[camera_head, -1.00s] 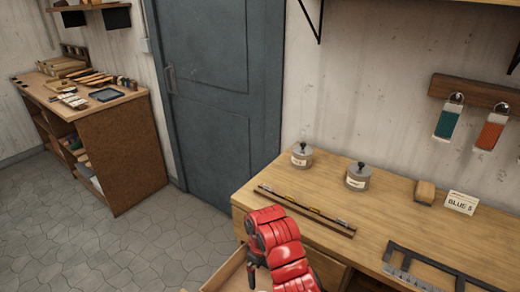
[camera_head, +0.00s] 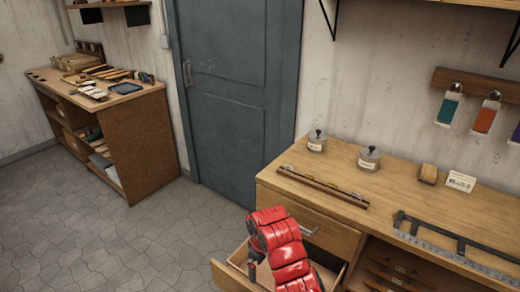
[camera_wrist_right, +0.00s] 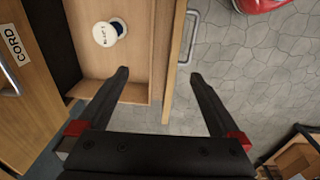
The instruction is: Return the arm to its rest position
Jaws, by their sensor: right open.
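My right arm, red, shows in the head view above an open drawer (camera_head: 229,278) of the wooden workbench (camera_head: 400,200). In the right wrist view my right gripper (camera_wrist_right: 158,76) is open, with nothing between its two dark fingers. Its fingers point over the drawer's front wall and metal handle (camera_wrist_right: 184,32). My left gripper is not in view.
A drawer labelled CORD (camera_wrist_right: 22,75) is beside the open one. The floor (camera_head: 150,240) at left is clear.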

